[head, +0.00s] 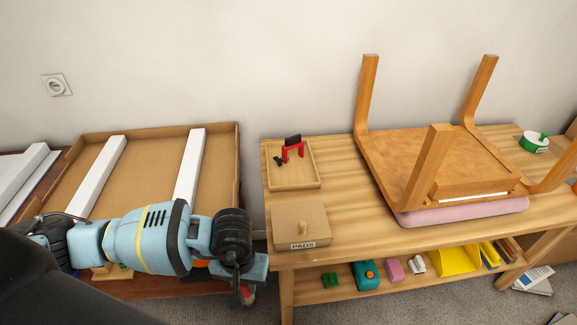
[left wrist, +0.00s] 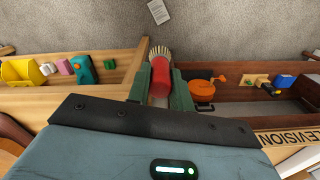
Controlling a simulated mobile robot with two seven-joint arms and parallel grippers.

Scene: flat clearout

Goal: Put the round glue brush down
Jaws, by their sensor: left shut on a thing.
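My left gripper (head: 246,285) hangs in front of the gap between the wooden bench and the cardboard box. In the left wrist view its jaws (left wrist: 160,90) are shut on the round glue brush (left wrist: 160,72), which has a red handle and pale bristles pointing away from the gripper. The brush is held over the gap, with grey carpet beyond the bristles. In the head view the gripper hides most of it. My right gripper is not in view.
The bench (head: 350,248) bears a PADS box (head: 300,227), a tray (head: 294,184) with a red clamp, and an upturned stool (head: 420,165). Its lower shelf holds several small things. An orange pot-like thing (left wrist: 203,88) sits right of the brush. The cardboard box (head: 150,165) holds white strips.

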